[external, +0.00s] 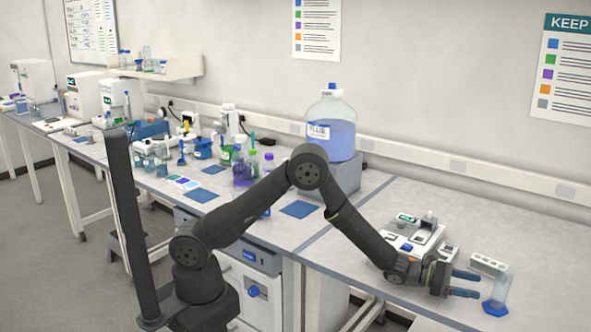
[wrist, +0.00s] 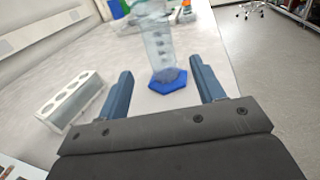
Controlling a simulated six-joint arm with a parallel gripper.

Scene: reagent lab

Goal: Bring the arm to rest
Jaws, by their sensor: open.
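My gripper (external: 466,284) is at the right end of the bench, low over the top, with its blue fingers pointing right. In the wrist view my gripper (wrist: 161,92) is open, with nothing between the fingers. A clear cylinder (external: 503,287) with a blue hexagonal base stands upright just beyond the fingertips. It also shows in the wrist view (wrist: 160,48), ahead of the gap between the fingers and apart from them.
A white rack with holes (external: 488,263) stands beside the cylinder; it is left of the fingers in the wrist view (wrist: 75,103). A white instrument (external: 412,238) sits behind my forearm. A large blue-filled bottle (external: 330,125) stands on a grey block. The bench's right rear is clear.

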